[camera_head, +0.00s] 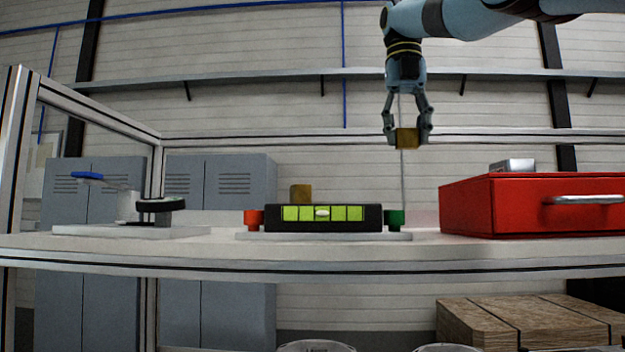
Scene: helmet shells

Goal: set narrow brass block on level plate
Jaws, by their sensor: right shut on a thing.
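My right gripper (407,135) is shut on a small brass block (406,138), held well above the table and above the right end of the level plate. Another brass block (301,193) shows behind the top of the black spirit level, left of its middle; its lower part is hidden. The black level (322,225) with a green vial strip stands on the pale level plate (338,237). A red knob (254,218) is at the plate's left end and a green knob (396,218) at its right. My left gripper is not in view.
A red drawer box (467,208) with a silver handle stands at the right, with a metal block (513,165) on top. A fixture (150,207) with a blue handle stands at the left. The table's front edge (330,263) runs across the view.

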